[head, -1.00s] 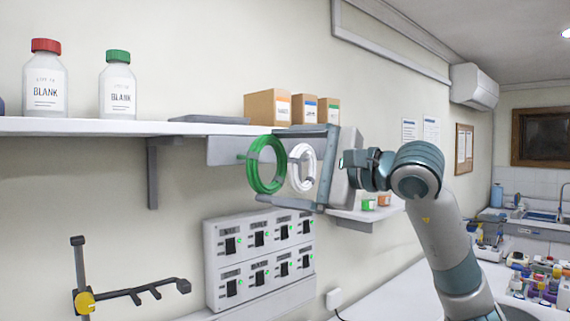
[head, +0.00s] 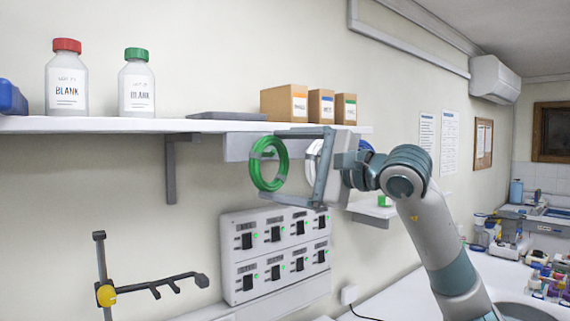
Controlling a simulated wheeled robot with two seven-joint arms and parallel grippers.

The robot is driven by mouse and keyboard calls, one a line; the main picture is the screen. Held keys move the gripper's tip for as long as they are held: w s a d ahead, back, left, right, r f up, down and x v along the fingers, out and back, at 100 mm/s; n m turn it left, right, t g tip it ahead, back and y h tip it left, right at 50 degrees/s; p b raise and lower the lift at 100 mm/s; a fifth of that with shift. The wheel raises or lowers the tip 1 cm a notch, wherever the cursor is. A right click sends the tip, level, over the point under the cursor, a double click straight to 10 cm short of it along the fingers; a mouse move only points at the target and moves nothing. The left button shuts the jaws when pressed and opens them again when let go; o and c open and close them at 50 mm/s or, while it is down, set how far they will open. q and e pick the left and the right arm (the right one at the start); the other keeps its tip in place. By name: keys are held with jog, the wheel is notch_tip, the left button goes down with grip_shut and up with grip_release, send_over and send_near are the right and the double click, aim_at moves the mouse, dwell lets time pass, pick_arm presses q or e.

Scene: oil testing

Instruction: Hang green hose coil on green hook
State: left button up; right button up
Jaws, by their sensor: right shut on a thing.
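The green hose coil (head: 282,168) is in the head view, in front of the grey rail (head: 236,148) under the shelf. My right gripper (head: 270,165) is shut on it, with one finger above the ring and one below. The coil is upright and looks slightly turned. I cannot make out the green hook, nor tell whether the coil touches it. A white coil (head: 312,161) and a blue coil (head: 365,146) show partly behind my right gripper. My left gripper is not in view.
The white shelf (head: 90,125) above holds bottles (head: 138,88) and small cardboard boxes (head: 285,103). A switch panel (head: 277,250) is on the wall below. A stand with a yellow knob (head: 105,295) is at the lower left.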

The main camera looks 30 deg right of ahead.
jog(key=shift+w+f, duration=0.4)
jog(key=shift+b, duration=0.3)
jog(key=o, duration=0.8)
jog(key=shift+o, duration=0.2)
jog(key=shift+s, duration=0.15)
